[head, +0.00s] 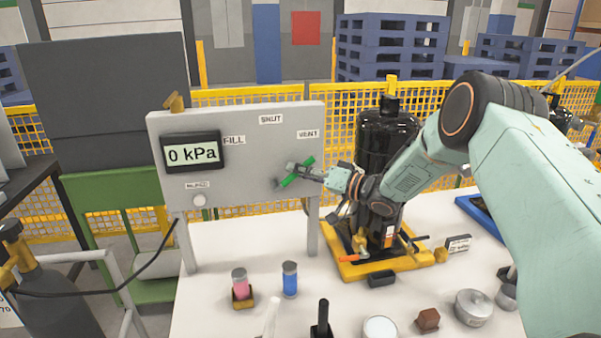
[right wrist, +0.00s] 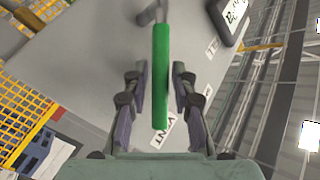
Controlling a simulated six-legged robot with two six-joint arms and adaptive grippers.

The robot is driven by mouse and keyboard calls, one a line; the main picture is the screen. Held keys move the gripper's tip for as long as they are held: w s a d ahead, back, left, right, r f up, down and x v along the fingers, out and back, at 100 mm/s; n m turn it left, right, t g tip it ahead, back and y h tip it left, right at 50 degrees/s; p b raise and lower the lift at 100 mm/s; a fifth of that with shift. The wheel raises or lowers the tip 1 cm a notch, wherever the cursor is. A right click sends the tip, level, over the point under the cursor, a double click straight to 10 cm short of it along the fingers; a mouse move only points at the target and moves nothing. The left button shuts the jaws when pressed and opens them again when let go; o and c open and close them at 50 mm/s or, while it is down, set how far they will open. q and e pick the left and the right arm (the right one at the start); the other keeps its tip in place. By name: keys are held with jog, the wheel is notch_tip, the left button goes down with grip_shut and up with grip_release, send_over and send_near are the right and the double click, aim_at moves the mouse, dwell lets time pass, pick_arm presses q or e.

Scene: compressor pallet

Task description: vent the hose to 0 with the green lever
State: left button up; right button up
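The green lever (head: 297,172) is on the upright grey panel (head: 250,160), slanting up to the right toward the VENT label (head: 308,134). In the right wrist view the green lever (right wrist: 161,75) lies between my right gripper's fingers (right wrist: 160,95), and its end is by the VENT label (right wrist: 164,136). A gap shows on each side of the lever, so the right gripper is open around it. In the head view my right gripper (head: 305,172) is at the lever and partly hides it. The gauge display (head: 192,153) reads 0 kPa. My left gripper is not in view.
A black tank (head: 385,140) stands right of the panel. Pink (head: 240,282) and blue (head: 290,279) vials stand on the white table (head: 215,270) in front.

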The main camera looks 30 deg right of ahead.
jog(key=shift+w+a, duration=0.2)
jog(key=shift+a, duration=0.05)
jog(key=shift+c, duration=1.4)
jog(key=shift+f, duration=0.1)
grip_shut()
jog(key=shift+d, duration=0.1)
